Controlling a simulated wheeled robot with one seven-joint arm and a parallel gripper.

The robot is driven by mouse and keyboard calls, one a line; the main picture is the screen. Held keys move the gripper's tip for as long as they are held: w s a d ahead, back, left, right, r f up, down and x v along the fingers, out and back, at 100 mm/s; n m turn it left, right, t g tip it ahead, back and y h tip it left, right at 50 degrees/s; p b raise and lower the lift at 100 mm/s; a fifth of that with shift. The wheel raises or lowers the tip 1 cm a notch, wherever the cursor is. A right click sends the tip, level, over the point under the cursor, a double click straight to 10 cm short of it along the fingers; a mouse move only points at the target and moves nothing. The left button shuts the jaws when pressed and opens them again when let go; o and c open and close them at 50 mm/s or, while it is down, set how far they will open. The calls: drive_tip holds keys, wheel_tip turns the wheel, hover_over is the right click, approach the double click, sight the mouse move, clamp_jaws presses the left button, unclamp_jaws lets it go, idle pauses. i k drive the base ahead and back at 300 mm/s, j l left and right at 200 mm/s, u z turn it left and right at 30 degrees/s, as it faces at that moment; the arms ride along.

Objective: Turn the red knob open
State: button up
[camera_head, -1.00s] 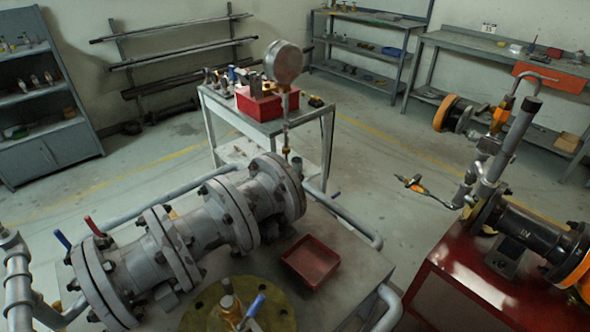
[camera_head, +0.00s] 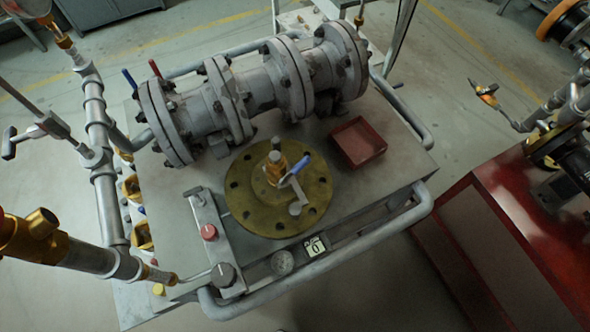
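The red knob (camera_head: 208,231) is small and round. It sits on a narrow grey control panel (camera_head: 213,250) at the near left of the grey bench top. A larger dark knob (camera_head: 224,272) is below it on the same panel. The marking that would tell the red knob's setting is too small to read. No part of my gripper shows, and nothing touches the red knob.
A brass flange with a blue-handled valve (camera_head: 280,187) stands right of the panel. A large grey flanged pipe (camera_head: 250,95) lies behind, and a red tray (camera_head: 357,142) is to the right. Vertical pipes (camera_head: 97,130) rise at left.

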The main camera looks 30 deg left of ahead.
sight(208, 232)
drive_tip(key=k+u, duration=0.1)
drive_tip(key=u, duration=0.3)
drive_tip(key=k+u, duration=0.15)
drive_tip(key=u, duration=0.25)
drive_tip(key=k+u, duration=0.15)
drive_tip(key=u, duration=0.3)
